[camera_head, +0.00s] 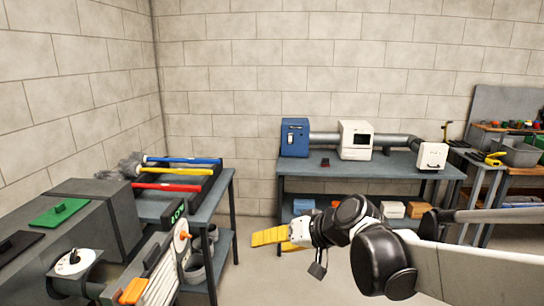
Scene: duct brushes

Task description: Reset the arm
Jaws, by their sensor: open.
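My arm reaches in from the right edge, with white links and black joints, and is bent in front of the back bench. My gripper (308,254) is at its left end, low over the floor, between the two benches. It is open, and I see nothing held in it; its fingers are small and partly hidden. Duct brushes with a blue handle (190,160), a yellow handle (178,170) and a red handle (168,187) lie on the left bench (212,195), apart from my gripper. Grey bristles (125,167) show at their left.
The back bench (260,180) carries a blue box (294,138), a duct pipe (390,140) and white housings (356,140). A yellow object (268,237) lies beyond my gripper. A grey machine (80,235) stands front left. Bare floor (255,280) lies between.

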